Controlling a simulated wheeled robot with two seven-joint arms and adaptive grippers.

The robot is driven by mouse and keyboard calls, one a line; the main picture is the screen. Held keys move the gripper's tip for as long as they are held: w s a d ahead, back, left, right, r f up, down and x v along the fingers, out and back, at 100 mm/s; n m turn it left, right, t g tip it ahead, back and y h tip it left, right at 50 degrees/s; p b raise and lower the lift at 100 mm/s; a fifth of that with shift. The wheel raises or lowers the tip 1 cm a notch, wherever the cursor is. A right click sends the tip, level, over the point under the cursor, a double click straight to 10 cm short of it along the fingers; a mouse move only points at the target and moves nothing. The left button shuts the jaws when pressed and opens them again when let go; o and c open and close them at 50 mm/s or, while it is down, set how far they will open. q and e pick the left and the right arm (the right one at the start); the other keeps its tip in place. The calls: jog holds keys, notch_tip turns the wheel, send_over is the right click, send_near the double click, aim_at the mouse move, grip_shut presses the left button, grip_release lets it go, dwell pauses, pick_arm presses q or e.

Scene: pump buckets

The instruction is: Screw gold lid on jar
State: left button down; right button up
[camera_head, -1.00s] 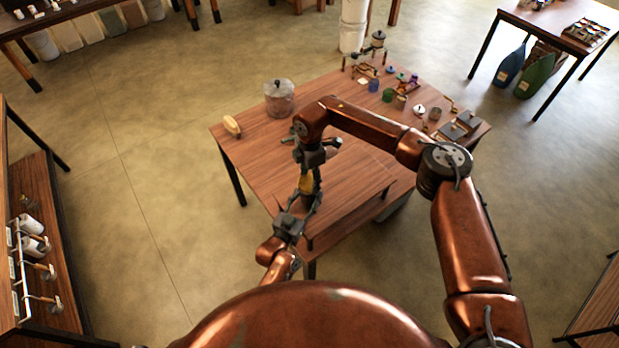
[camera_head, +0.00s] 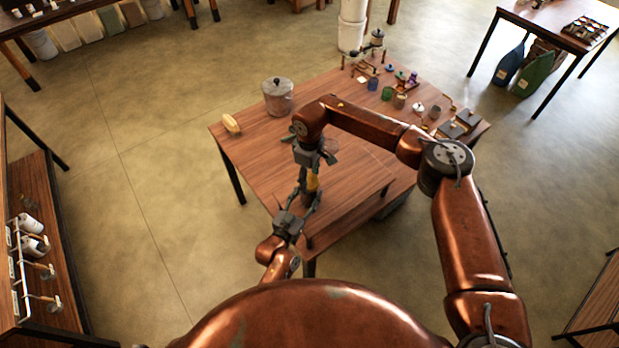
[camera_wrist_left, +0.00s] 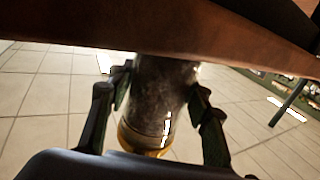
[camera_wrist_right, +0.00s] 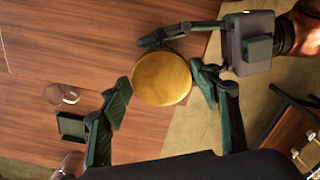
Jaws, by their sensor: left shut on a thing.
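The jar (camera_wrist_left: 165,92) is a dark, cloudy glass cylinder in the left wrist view, with its gold lid (camera_wrist_right: 162,78) at one end. In the right wrist view I see the round top of the lid face-on; it hides the jar behind it. My left gripper (camera_wrist_left: 158,95) is shut on the jar's sides and also shows in the right wrist view (camera_wrist_right: 185,55). My right gripper (camera_wrist_right: 163,85) is open, one finger on either side of the lid. A gap shows on the left; contact on the right is unclear. In the head view, both grippers meet over the table's near part.
The wooden table (camera_head: 260,150) is mostly bare in the middle. A large lidded glass container (camera_head: 278,97) and a pale brush-like object (camera_head: 231,124) stand at its far left. Several small jars, lids and dark boxes (camera_head: 452,129) crowd the far right.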

jog(key=shift+o, duration=1.2)
jog(key=shift+r, duration=2.25)
jog(key=shift+c, duration=0.3)
